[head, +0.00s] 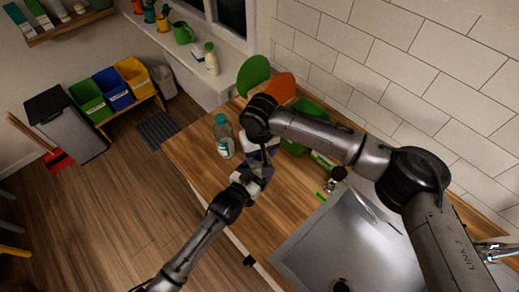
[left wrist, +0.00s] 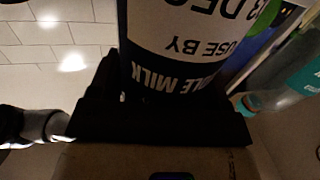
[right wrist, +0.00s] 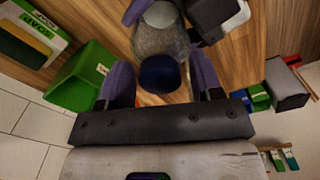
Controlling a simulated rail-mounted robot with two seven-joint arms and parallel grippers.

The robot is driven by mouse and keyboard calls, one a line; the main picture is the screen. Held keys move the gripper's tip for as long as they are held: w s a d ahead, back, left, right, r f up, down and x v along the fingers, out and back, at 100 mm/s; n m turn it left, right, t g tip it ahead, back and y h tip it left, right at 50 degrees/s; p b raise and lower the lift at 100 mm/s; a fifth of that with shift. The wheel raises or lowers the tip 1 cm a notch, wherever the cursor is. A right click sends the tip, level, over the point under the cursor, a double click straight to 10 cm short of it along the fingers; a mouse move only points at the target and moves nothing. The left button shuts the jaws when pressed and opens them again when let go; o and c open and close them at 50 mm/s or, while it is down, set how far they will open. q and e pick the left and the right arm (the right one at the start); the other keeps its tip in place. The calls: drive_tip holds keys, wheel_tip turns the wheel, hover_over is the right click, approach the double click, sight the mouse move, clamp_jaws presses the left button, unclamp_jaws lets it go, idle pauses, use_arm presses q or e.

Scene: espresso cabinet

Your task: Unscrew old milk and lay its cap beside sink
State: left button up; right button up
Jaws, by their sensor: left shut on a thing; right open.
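The old milk bottle (left wrist: 195,28) fills the top of the left wrist view, with "USE BY" and "MILK" on its label. My left gripper (head: 254,169) is shut on it. In the right wrist view the clear bottle (right wrist: 160,38) sits between the left gripper's fingers, with its dark blue cap (right wrist: 160,74) towards me. My right gripper (right wrist: 161,76) is open, its purple fingers on either side of the cap; I cannot tell whether they touch it. In the head view the right gripper (head: 261,138) hides most of the bottle. The steel sink (head: 340,245) is at lower right.
A teal-capped bottle (head: 224,136) stands on the wooden counter (head: 205,165) left of my grippers. A green container (head: 306,120) is behind my right arm. Counter between grippers and sink is mostly clear.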

drive_tip(key=shift+c, duration=0.3)
drive_tip(key=c, duration=0.9)
drive_tip(key=shift+o, duration=0.3)
drive_tip(key=n, duration=0.8)
drive_tip(key=shift+n, duration=0.3)
drive_tip(key=n, duration=0.5)
drive_tip(key=shift+r+n, duration=0.1)
drive_tip(key=shift+n, duration=0.2)
drive_tip(key=n, duration=0.4)
drive_tip(key=o, duration=1)
